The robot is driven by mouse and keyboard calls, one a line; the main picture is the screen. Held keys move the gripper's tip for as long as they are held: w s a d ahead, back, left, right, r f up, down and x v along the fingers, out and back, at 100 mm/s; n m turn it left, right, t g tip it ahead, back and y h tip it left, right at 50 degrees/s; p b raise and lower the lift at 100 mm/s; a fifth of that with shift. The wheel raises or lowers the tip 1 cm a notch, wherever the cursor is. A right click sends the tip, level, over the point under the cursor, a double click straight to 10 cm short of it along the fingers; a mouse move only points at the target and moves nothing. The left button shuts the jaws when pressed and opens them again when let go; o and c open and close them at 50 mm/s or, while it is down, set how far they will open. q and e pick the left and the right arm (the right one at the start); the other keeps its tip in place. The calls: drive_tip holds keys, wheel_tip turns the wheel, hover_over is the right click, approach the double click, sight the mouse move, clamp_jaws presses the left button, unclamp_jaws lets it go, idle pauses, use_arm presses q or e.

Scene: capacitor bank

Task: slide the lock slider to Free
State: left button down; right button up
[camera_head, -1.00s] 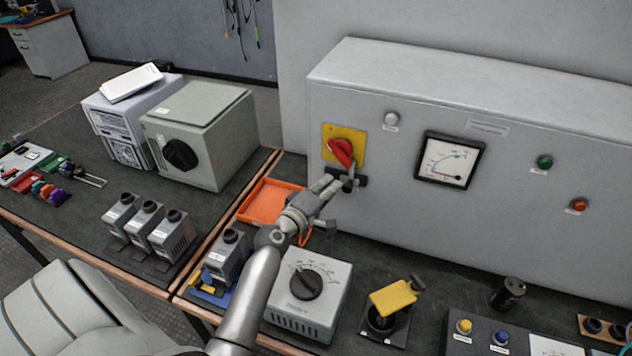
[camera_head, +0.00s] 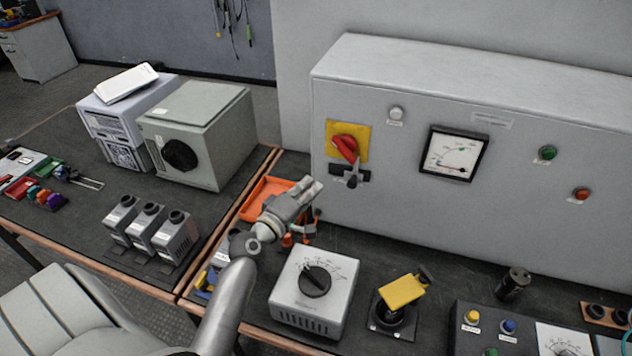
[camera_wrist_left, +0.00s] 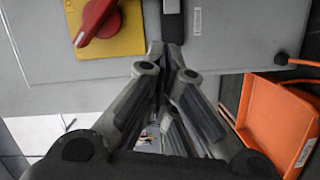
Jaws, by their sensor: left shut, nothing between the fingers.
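The lock slider (camera_head: 352,180) is a dark knob on a short black rail on the front of the grey cabinet, just below the red rotary handle (camera_head: 345,147) on its yellow plate (camera_head: 362,138). The knob shows near the middle of the rail; its label is too small to read. My left gripper (camera_head: 313,187) is shut and empty, apart from the slider, to its left and in front of the cabinet. In the left wrist view the shut fingertips (camera_wrist_left: 172,50) hide part of the black rail (camera_wrist_left: 171,18); the red handle (camera_wrist_left: 96,20) is at upper left. My right gripper is not in view.
An orange tray (camera_head: 253,207) lies on the bench left of my gripper. A grey dial box (camera_head: 292,300) and a yellow-topped device (camera_head: 402,292) stand in front of the cabinet. A gauge (camera_head: 452,153) is right of the slider. Air before the slider is clear.

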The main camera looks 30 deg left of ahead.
use_arm(q)
drive_tip(key=s, duration=0.4)
drive_tip(key=shift+s+a+r+b, duration=0.1)
drive_tip(key=shift+s+a+b, duration=0.15)
drive_tip(key=shift+a+b, duration=0.1)
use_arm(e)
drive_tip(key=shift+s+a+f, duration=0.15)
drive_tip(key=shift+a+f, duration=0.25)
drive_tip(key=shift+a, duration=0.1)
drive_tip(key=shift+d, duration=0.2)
